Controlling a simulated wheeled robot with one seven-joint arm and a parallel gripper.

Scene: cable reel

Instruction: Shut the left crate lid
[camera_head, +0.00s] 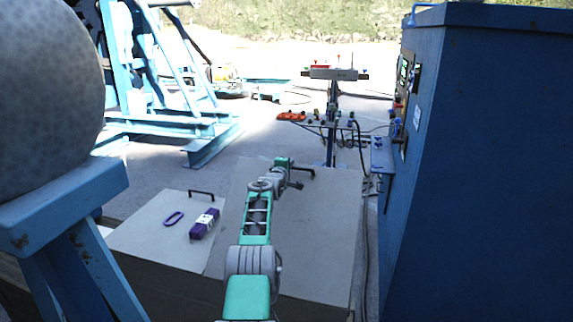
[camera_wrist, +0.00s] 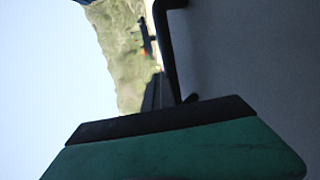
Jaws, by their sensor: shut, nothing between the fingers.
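A flat grey lid (camera_head: 150,228) with a black handle (camera_head: 202,193) lies at the left in the head view. A larger grey lid (camera_head: 325,225) is beside it on the right, partly covered by my arm, with a black handle (camera_head: 311,171) at its far edge. I cannot tell for sure how far either lid is tilted. My gripper (camera_head: 296,185) is shut and empty, near the far end of the larger lid. In the wrist view my gripper (camera_wrist: 162,120) is close to a grey surface and a black handle (camera_wrist: 166,45); contact is unclear.
A purple ring (camera_head: 173,219) and a purple box (camera_head: 204,224) lie on the left lid. A tall blue cabinet (camera_head: 475,170) stands close on the right. A blue stand (camera_head: 65,205) with a grey rounded body is at the left. A control post (camera_head: 331,120) stands beyond the lids.

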